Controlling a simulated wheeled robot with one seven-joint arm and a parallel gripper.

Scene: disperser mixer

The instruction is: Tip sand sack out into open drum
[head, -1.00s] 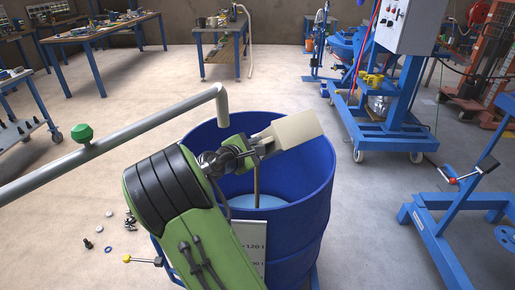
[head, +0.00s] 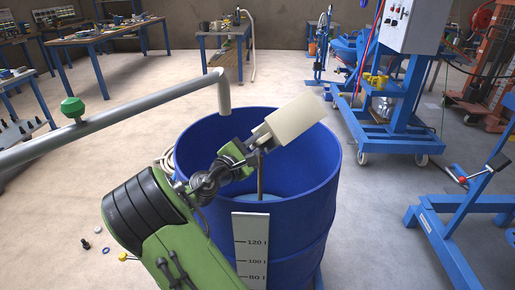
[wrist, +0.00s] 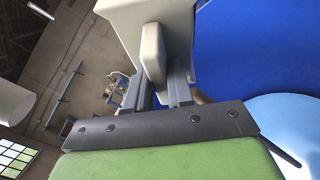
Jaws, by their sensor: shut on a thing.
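A cream sack (head: 295,118) is held tilted over the open blue drum (head: 300,225), its far end up and to the right, above the back right of the rim. My gripper (head: 258,141) is shut on the sack's lower left end. In the wrist view, my gripper's fingers (wrist: 165,88) reach to the cream sack (wrist: 180,15), with the blue drum wall (wrist: 262,45) beside it. Pale blue liquid (wrist: 285,112) lies in the drum. A thin brownish upright strip stands below the gripper; I cannot tell whether it is a rod or falling sand.
A grey pipe (head: 130,118) with a green knob (head: 73,107) ends above the drum's back left rim. A scale plate (head: 255,250) is on the drum's front. A blue wheeled machine (head: 385,130) stands back right, a blue frame (head: 455,235) at right. Small parts lie on the floor at left.

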